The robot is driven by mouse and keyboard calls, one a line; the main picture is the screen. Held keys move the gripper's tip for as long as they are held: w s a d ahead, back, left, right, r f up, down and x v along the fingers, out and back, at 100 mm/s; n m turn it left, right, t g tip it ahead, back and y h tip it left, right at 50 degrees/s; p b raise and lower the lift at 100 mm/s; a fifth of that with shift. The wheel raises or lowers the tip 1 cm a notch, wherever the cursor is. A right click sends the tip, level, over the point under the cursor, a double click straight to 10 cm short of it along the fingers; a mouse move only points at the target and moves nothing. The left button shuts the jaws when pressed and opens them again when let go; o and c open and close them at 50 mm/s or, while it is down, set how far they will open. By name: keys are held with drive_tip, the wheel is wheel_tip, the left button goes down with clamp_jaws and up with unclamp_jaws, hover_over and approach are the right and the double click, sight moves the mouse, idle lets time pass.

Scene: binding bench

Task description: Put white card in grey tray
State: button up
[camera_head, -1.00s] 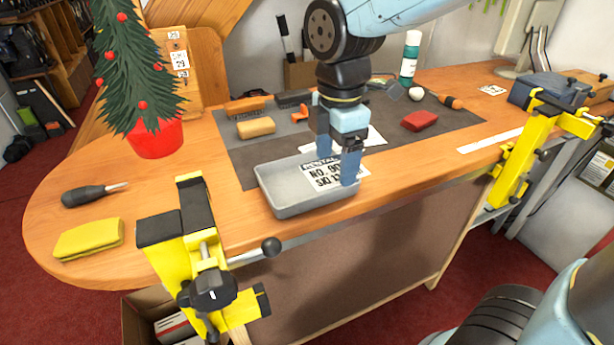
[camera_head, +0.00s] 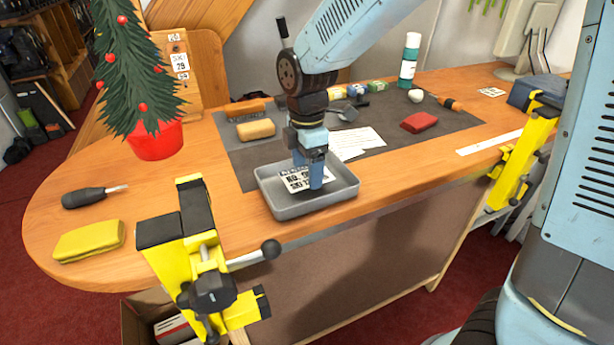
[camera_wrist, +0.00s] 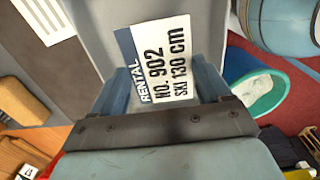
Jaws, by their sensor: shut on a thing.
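The white card (camera_head: 298,181) carries black print reading "RENTAL NO. 902 SKI 130 cm". It shows over the inside of the grey tray (camera_head: 344,194) in the head view, and large in the wrist view (camera_wrist: 170,68). My gripper (camera_head: 316,184) points down into the tray and is shut on the card, with a finger on each side of it in the wrist view. My fingers hide part of the card. I cannot tell whether the card touches the tray floor.
A yellow clamp (camera_head: 205,255) stands at the bench edge in front of the tray. A printed sheet (camera_head: 358,142) lies on the dark mat (camera_head: 240,165) behind it. A red block (camera_head: 419,122) is to the right, a yellow sponge (camera_head: 88,241) and screwdriver (camera_head: 90,196) to the left.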

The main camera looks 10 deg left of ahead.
sight(307, 175)
drive_tip(key=shift+f, duration=1.65)
drive_tip(key=shift+f, duration=0.15)
drive_tip(key=o, duration=1)
drive_tip(key=shift+f, duration=0.1)
drive_tip(key=shift+c, duration=0.2)
wheel_tip(307, 175, up, 13)
drive_tip(key=shift+f, duration=0.2)
